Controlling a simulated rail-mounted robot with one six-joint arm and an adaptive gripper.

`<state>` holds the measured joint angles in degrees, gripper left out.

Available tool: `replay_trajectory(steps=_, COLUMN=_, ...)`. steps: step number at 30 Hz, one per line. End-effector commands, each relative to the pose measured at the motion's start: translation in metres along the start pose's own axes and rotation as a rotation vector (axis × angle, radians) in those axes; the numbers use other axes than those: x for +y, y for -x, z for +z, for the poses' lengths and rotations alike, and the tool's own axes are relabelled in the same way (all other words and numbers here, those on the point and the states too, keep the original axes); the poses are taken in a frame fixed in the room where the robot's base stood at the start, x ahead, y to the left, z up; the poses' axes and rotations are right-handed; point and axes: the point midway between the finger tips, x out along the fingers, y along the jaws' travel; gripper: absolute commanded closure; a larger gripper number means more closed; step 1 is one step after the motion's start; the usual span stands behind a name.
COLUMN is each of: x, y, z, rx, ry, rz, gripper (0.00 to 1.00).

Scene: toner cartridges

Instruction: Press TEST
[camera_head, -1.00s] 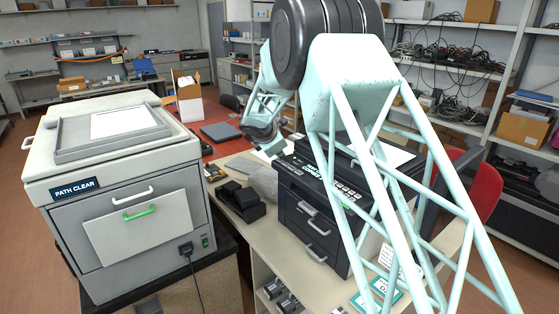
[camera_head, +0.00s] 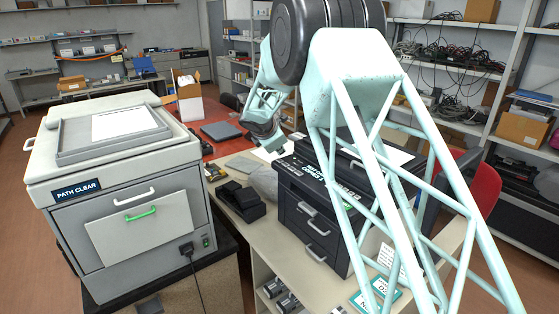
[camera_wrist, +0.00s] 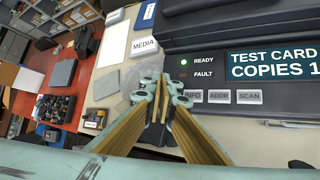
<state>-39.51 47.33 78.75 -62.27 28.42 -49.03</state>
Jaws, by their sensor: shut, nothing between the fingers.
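The dark printer (camera_head: 300,205) stands on the bench in the head view, partly behind my arm. In the wrist view its control panel shows a display (camera_wrist: 272,64) reading "TEST CARD COPIES 1". A green light glows beside READY; the light beside FAULT is dark. Grey buttons marked INFO, ADDR and SCAN (camera_wrist: 249,97) sit in a row below. I see no button marked TEST; my fingers cover part of the panel's left end. My gripper (camera_wrist: 162,90) is shut and empty, with its tips over the panel's left edge near INFO. Contact cannot be told.
A grey machine (camera_head: 130,190) marked PATH CLEAR stands at left. A black device (camera_head: 242,200) lies on the bench between it and the printer. A MEDIA label (camera_wrist: 145,45) lies left of the panel. A red table (camera_head: 205,140) is behind.

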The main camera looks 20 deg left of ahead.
Motion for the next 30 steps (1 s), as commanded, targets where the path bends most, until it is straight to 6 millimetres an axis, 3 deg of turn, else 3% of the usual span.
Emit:
replay_trajectory(steps=18, x=0.019, y=0.026, z=0.019, rx=0.000, ry=0.000, rz=0.000, gripper=1.00)
replay_trajectory(steps=30, x=0.020, y=0.028, z=0.020, rx=0.000, ry=0.000, rz=0.000, gripper=1.00)
